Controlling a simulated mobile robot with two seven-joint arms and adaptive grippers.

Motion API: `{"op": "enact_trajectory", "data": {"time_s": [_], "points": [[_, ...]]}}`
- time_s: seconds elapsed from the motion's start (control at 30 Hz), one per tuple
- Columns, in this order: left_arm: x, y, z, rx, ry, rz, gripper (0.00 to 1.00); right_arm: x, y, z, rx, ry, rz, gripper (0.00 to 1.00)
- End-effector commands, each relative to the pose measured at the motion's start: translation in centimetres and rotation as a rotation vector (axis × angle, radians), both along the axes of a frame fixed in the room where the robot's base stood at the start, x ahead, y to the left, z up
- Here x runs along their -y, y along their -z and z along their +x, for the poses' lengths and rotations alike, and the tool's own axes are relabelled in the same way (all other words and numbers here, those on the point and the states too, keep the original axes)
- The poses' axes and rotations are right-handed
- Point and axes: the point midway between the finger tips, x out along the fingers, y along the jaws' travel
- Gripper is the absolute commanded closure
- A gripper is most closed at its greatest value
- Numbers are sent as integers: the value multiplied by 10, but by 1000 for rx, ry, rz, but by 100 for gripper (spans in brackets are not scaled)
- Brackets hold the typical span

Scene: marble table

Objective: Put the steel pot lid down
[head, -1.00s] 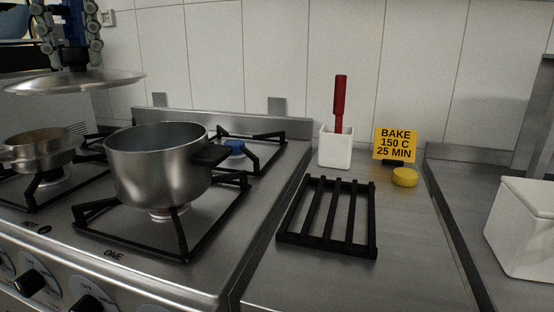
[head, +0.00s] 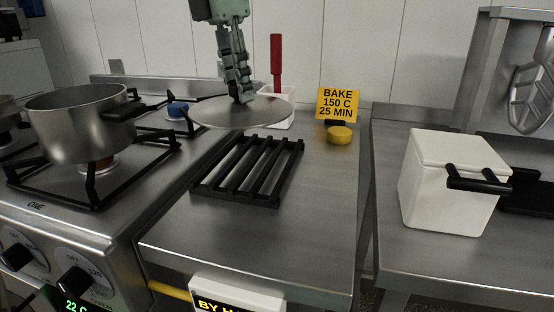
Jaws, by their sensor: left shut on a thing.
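My left gripper (head: 241,92) comes down from the top of the head view and is shut on the knob of the steel pot lid (head: 225,115). The lid is a round, shiny disc held roughly level. In the picture it overlaps the far end of the black slatted rack (head: 248,168) and appears to be above it, apart from the counter. The steel pot (head: 82,125) stands uncovered on the stove at the left. The knob is mostly hidden by the fingers. My right gripper is not in view.
A white holder (head: 284,121) with a red-handled tool (head: 276,62) stands behind the lid. A yellow sign (head: 338,104) and a yellow round item (head: 339,135) are to its right. A white box (head: 452,185) stands at the right. The counter in front of the rack is clear.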

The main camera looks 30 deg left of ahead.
Motion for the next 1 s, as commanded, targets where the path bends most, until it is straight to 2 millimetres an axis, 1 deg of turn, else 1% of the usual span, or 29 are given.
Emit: {"op": "enact_trajectory", "data": {"time_s": [0.13,0.33,0.4,0.57,0.77,0.83,1.0], "points": [[4,18,2,0,37,-3,100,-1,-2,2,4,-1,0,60],[4,54,2,1,39,-4,100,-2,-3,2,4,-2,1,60],[4,62,3,3,38,-3,100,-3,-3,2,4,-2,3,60],[3,73,3,3,36,-3,100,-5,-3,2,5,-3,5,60],[3,100,2,2,36,-4,100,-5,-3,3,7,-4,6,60],[3,104,3,4,35,-3,100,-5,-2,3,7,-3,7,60],[3,104,3,5,35,-3,100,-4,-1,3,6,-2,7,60]]}}
